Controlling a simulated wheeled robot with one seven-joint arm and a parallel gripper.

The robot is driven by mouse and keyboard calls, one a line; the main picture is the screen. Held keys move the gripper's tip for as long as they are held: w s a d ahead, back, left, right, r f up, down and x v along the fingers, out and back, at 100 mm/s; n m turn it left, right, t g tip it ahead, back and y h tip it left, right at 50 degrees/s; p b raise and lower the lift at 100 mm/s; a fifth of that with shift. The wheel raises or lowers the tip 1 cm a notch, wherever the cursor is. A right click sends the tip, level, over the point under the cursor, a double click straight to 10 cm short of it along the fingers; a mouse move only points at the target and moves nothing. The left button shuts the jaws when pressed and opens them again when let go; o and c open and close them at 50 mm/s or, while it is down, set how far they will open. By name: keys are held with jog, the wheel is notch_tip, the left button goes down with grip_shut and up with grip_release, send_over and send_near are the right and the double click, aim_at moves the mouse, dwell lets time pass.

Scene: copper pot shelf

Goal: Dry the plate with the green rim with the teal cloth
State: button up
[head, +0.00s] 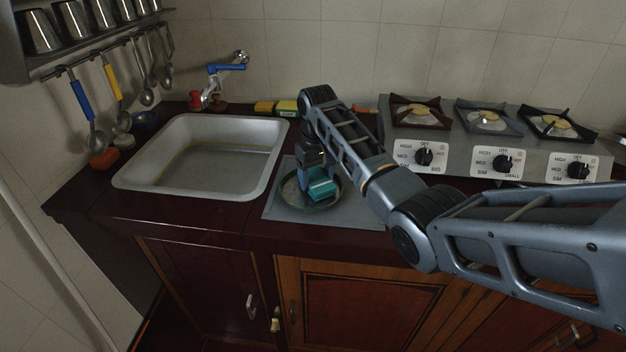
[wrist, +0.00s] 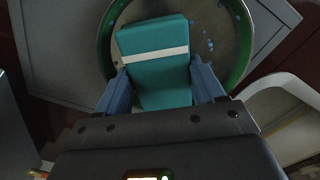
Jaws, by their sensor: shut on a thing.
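The plate with the green rim (wrist: 244,55) lies on a grey mat on the counter, right of the sink; it also shows in the head view (head: 288,190). Several small blue drops (wrist: 208,40) show on its right part in the wrist view. My gripper (wrist: 160,85) is shut on the teal cloth (wrist: 155,42), a folded block with a pale band across it. The cloth is over the plate and hides its middle; I cannot tell whether it touches. In the head view the cloth (head: 322,189) shows below my gripper (head: 312,178), and my arm hides part of the surroundings.
The grey mat (head: 275,212) lies beside the white sink (head: 125,180). A gas stove (head: 450,160) with knobs stands to the right. Sponges (head: 286,106) and a tap (head: 228,67) are behind. Ladles hang at left. The counter's front strip is clear.

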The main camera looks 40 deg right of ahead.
aim_at(307, 196)
jog(key=shift+s+a+p, duration=0.1)
jog(key=shift+a+p, duration=0.3)
jog(key=shift+a, duration=0.4)
jog(key=shift+s+a+f, duration=0.1)
jog(key=shift+a, duration=1.05)
jog(key=shift+w+d+f+b, duration=0.1)
jog(key=shift+d+b, duration=0.15)
jog(key=shift+d, duration=0.75)
jog(key=shift+w+d+f+b, duration=0.1)
jog(key=shift+d+b, duration=0.15)
jog(key=shift+d, duration=0.7)
jog(key=shift+s+a+r+p, duration=0.15)
jog(key=shift+a+p, duration=0.45)
jog(key=shift+a, duration=0.4)
jog(key=shift+s+a, duration=0.1)
jog(key=shift+a, duration=0.85)
jog(key=shift+w+d+r+b, duration=0.15)
jog(key=shift+d+b, duration=0.1)
jog(key=shift+d, duration=0.75)
jog(key=shift+w+d+b, duration=0.1)
jog(key=shift+d+b, duration=0.1)
jog(key=shift+d, duration=0.8)
jog(key=shift+s+a+p, duration=0.2)
jog(key=shift+a+p, duration=0.15)
jog(key=shift+a, duration=1.65)
